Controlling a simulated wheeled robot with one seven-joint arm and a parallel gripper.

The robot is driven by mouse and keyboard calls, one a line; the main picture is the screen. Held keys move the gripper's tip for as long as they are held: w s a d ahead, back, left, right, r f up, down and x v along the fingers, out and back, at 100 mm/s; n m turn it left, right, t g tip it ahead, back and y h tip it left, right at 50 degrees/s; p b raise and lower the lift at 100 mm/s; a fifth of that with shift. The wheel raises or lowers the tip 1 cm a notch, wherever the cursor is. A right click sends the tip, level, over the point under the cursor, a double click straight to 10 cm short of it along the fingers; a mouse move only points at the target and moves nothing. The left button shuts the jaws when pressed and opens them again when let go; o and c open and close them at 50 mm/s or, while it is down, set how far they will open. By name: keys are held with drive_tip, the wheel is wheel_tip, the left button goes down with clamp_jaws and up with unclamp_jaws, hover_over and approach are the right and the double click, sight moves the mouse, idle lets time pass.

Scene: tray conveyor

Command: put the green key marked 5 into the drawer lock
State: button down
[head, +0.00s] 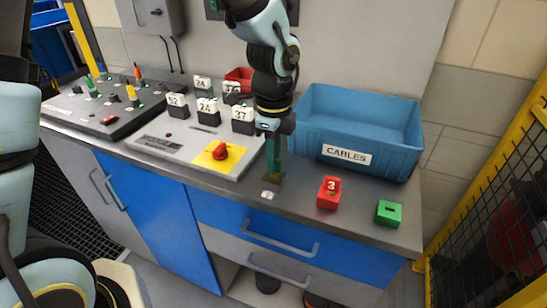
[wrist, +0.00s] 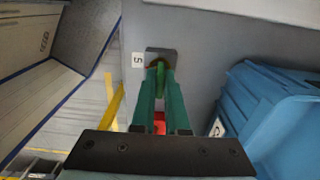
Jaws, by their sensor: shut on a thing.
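My gripper (head: 273,174) points down over the counter in front of the blue bin, its teal fingers shut on the green key. In the wrist view the green key (wrist: 159,78) shows between the fingertips, which block most of it; its number is not readable. The lock, a small dark plate (wrist: 153,52) with a white label 5 beside it, is right at the fingertips. It also shows on the countertop in the head view (head: 281,185). The key's tip is at the plate; whether it is in the slot I cannot tell.
A green block (head: 388,213) with an empty dark slot stands at the right. Nearer is a red block (head: 328,201) holding a red key marked 3. The blue CABLES bin (head: 395,152) stands behind. A panel with a red knob (head: 220,152) is at the left.

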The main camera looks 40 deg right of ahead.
drive_tip(key=shift+f, duration=0.45)
drive_tip(key=c, duration=0.8)
unclamp_jaws()
drive_tip(key=shift+c, duration=0.2)
drive_tip(key=shift+r, duration=0.1)
wheel_tip(320, 180, up, 11)
drive_tip(key=shift+f+b, duration=0.2)
drive_tip(key=shift+b, duration=0.7)
